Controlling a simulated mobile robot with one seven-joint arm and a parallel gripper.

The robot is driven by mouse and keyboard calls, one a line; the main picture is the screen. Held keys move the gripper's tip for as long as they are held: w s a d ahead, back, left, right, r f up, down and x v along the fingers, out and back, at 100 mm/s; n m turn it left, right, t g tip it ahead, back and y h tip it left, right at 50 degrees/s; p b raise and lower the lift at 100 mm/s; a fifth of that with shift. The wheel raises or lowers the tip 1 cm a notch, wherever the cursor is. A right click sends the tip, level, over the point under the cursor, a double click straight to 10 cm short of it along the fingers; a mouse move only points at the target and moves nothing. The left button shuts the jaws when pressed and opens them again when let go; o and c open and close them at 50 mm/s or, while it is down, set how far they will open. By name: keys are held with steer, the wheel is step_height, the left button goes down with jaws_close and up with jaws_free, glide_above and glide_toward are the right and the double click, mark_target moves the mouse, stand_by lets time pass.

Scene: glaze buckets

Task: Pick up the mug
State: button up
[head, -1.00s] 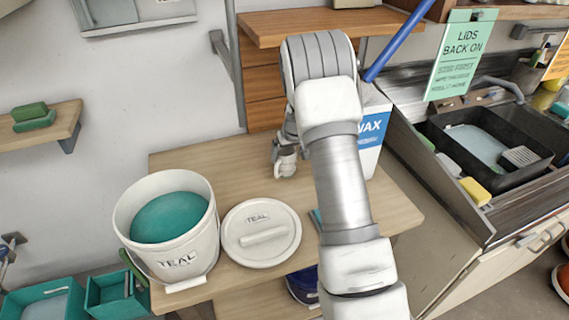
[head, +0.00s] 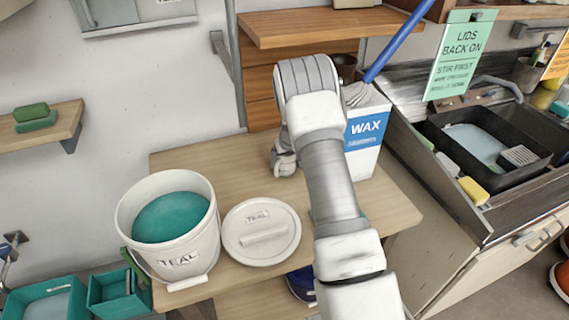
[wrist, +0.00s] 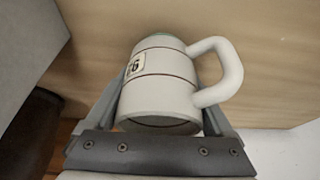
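The mug (wrist: 160,90) is pale grey with dark bands, a small label and a teal band at its far end. In the wrist view its handle sticks out to the right. My gripper (wrist: 166,85) has one finger on either side of the mug's body, with the handle outside the right finger. The fingers lie very close to its sides; whether they press on it I cannot tell. In the head view my gripper (head: 284,163) is low over the back of the wooden table (head: 215,155), and the mug is hidden there.
A white bucket of teal glaze (head: 168,230) and its round lid (head: 262,232) stand at the table's front left. A WAX container (head: 366,135) with a brush (head: 357,94) stands right of my arm. A wooden shelf (head: 330,27) overhangs behind. The table's left back is clear.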

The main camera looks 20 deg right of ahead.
steer(key=shift+r, duration=0.1)
jaws_close()
